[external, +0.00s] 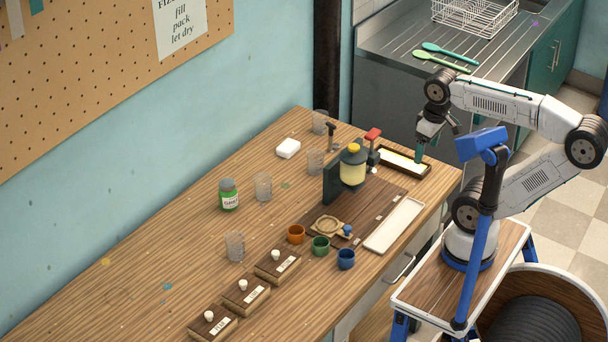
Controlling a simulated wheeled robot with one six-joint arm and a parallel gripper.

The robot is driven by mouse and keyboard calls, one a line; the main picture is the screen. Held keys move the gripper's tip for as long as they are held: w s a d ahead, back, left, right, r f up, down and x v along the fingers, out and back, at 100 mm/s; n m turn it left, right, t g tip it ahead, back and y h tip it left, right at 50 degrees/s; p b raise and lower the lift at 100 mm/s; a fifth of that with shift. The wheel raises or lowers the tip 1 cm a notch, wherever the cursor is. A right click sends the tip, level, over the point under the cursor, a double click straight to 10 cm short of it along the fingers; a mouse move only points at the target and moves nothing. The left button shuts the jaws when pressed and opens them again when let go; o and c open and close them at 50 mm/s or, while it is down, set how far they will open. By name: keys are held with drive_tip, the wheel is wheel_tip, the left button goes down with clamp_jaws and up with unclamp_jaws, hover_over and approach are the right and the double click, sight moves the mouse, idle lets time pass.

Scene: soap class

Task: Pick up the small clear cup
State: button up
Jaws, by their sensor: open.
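Several clear cups stand upright on the wooden table: one at the back (320,122), one just left of the yellow-topped bottle (315,162), one right of the green jar (263,187) and one nearer the front left (235,246). They look close in size, so I cannot tell which is the small one. My gripper (437,143) is open above the table's right end, near a dark tray (388,152) with pale yellow contents. It is well to the right of all the cups. A teal piece at its lower left may be a finger.
A yellow-capped bottle (352,166) in a dark stand rises between my gripper and the cups. Orange (296,233), green (320,246) and blue (346,259) pots, a white tray (395,225), a green jar (229,196) and labelled wooden boxes (277,266) stand around. The table's left is mostly clear.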

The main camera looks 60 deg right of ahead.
drive_tip(key=w+d+r+m, duration=0.1)
drive_tip(key=w+r+m, duration=0.35)
drive_tip(key=w, duration=0.65)
drive_tip(key=m+g, duration=0.1)
drive_tip(key=m, duration=0.9)
hover_over(315, 163)
drive_tip(key=w+d, duration=0.1)
drive_tip(key=d, duration=0.2)
wheel_tip(315, 163, down, 4)
wheel_tip(315, 163, down, 23)
drive_tip(key=shift+a+f, duration=0.15)
drive_tip(key=shift+f, duration=0.05)
drive_tip(key=f, duration=0.5)
drive_tip(key=shift+w+a+f, duration=0.1)
drive_tip(key=shift+w+f, duration=0.2)
drive_tip(key=shift+f, duration=0.05)
drive_tip(key=c, duration=1)
